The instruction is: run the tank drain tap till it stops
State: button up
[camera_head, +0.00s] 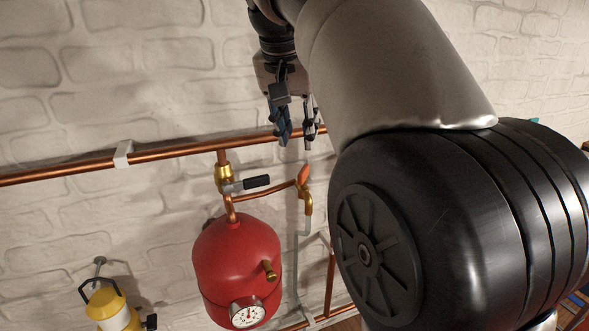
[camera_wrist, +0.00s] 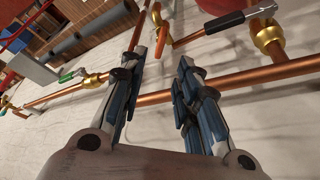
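A red tank (camera_head: 237,262) hangs on the wall in the head view, with a gauge (camera_head: 247,314) and a small brass fitting (camera_head: 269,270) on its front. Right above it is a tap with an orange lever (camera_head: 303,176), over a grey down pipe; I cannot tell for sure which fitting is the drain tap. The orange lever also shows in the wrist view (camera_wrist: 163,40), beyond my fingertips. A black-handled valve (camera_head: 247,184) with a brass body sits on top of the tank. My gripper (camera_head: 297,142) is open and empty, above the orange lever and apart from it.
A copper pipe (camera_head: 165,152) runs along the white brick wall near my fingers. A yellow lantern (camera_head: 108,308) hangs at lower left. The wrist view shows a green-handled valve (camera_wrist: 73,75) on another pipe. My arm hides the right part of the wall.

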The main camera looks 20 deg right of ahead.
aim_at(303, 170)
jog(key=x, duration=1.1)
jog(key=shift+b, duration=0.35)
jog(key=shift+c, duration=0.4)
grip_shut()
